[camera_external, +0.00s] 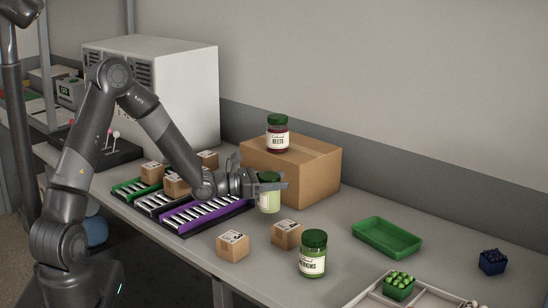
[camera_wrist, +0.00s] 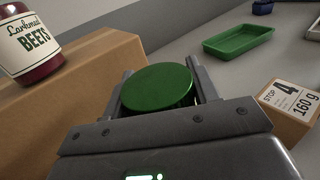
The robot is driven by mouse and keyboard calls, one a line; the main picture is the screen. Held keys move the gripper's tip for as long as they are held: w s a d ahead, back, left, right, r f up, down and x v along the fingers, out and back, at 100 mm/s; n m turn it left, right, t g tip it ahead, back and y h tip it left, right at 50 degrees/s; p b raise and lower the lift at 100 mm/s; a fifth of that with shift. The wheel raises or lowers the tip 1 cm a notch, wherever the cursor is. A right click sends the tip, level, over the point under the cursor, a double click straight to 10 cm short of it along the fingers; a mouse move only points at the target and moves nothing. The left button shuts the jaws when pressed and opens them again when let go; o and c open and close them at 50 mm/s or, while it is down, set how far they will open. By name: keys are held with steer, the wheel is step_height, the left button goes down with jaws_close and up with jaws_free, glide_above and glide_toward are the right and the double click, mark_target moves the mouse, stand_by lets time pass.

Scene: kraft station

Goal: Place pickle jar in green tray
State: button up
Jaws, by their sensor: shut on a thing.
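My gripper (camera_external: 276,185) is shut around a glass jar (camera_external: 269,203) with a green lid and pale green contents. In the wrist view the jar's round green lid (camera_wrist: 157,88) sits between the two fingers. The held jar looks upright in front of the cardboard box; I cannot tell whether its base touches the table. Its label is not readable. The green tray (camera_external: 387,237) lies empty on the table to the right, and in the wrist view it is at the upper right (camera_wrist: 238,40). Another green-lidded jar (camera_external: 313,256), labelled "...RKINS", stands at the front.
A beets jar (camera_external: 278,137) stands on the cardboard box (camera_external: 290,170). Small labelled cartons (camera_external: 287,234) (camera_external: 233,246) sit in front. A divided white tray (camera_external: 377,298) holds a green punnet (camera_external: 399,288). A blue punnet (camera_external: 493,262) is far right. Bare table lies left of the green tray.

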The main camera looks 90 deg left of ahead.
steer(key=d+r, duration=0.2)
steer(key=d, duration=0.1)
steer(key=d+r, duration=0.3)
steer(key=d, duration=0.1)
steer(key=d+r, duration=0.2)
steer(key=d, duration=0.1)
steer(key=shift+d+r, duration=0.25)
steer(key=shift+r, duration=0.05)
steer(key=w+d+r+m+h, duration=0.1)
steer(key=w+d+h, duration=0.1)
steer(key=w+d, duration=0.55)
steer(key=w+d+m+h, duration=0.2)
steer(key=w+d+h, duration=0.15)
steer(key=w, duration=0.65)
steer(key=w+d+r+m+h, duration=0.1)
steer(key=w+d, duration=0.5)
steer(key=w, duration=0.3)
steer(key=shift+m+h, duration=0.3)
steer(key=shift+h, duration=0.05)
steer(key=shift+w+a+f, duration=0.75)
steer(key=shift+a+f, duration=1.1)
steer(key=shift+f, duration=0.05)
steer(key=shift+w+a+f, duration=0.8)
steer(key=shift+a+f, duration=1.1)
steer(key=shift+f, duration=0.05)
steer(key=shift+w+a+f, duration=0.75)
steer(key=shift+a+f, duration=1.1)
steer(key=shift+f, duration=0.05)
